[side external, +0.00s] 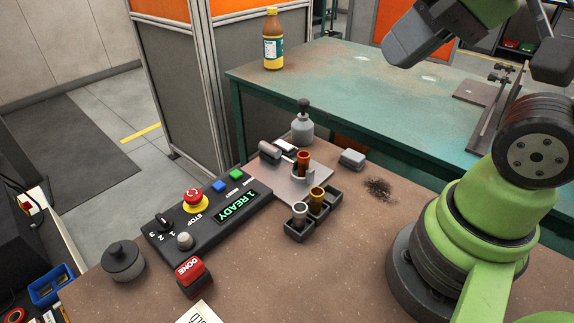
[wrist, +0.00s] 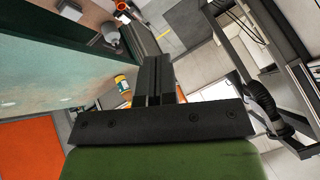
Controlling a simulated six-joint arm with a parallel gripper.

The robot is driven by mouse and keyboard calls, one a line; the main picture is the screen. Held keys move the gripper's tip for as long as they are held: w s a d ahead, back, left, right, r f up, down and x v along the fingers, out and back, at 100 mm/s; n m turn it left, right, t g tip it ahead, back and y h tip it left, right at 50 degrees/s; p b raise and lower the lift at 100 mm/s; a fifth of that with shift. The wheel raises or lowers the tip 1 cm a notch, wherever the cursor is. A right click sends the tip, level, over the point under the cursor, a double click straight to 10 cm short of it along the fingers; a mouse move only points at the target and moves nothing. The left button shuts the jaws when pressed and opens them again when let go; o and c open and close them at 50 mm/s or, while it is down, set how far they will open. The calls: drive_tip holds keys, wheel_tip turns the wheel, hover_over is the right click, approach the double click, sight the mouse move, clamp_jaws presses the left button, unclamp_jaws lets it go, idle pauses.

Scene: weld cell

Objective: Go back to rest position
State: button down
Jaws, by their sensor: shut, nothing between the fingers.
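My gripper (wrist: 155,65) shows in the wrist view with its two dark fingers together and nothing between them. The fingers point away over the cell, with no object touching them. In the side external view my green arm is raised at the right, its upper end partly cut off by the frame. The control box (side external: 215,215) on the brown bench shows "1 READY" in green. A red DONE button block (side external: 193,276) sits in front of it.
A small dark rack (side external: 297,234) holds metal and copper-coloured cylinders. Another copper-coloured cylinder (side external: 303,163) stands in a grey fixture (side external: 303,187). A grey bottle (side external: 302,129) stands behind. The teal table (side external: 345,85) carries a yellow-brown bottle (side external: 272,45). The front of the bench is mostly clear.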

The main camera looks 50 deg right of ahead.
drive_tip(key=shift+s, duration=0.2)
drive_tip(key=shift+w, duration=0.1)
drive_tip(key=w+d+f+m+g+h, duration=0.1)
drive_tip(key=w+d+f+g, duration=0.1)
drive_tip(key=w, duration=0.6)
drive_tip(key=w+d+f+g, duration=0.2)
drive_tip(key=w+d, duration=0.1)
drive_tip(key=w, duration=0.5)
drive_tip(key=shift+w+d+f+m+g+h, duration=0.15)
drive_tip(key=shift+w+d+f+g, duration=0.7)
drive_tip(key=shift+f, duration=2.75)
drive_tip(key=shift+w+d+f+m+g+h, duration=0.2)
drive_tip(key=shift+w+d+f, duration=1.1)
drive_tip(key=shift+f, duration=2.35)
drive_tip(key=shift+w+d+f+m+g+h, duration=0.15)
drive_tip(key=shift+w+d+f+g, duration=0.4)
drive_tip(key=shift+w+f, duration=2.1)
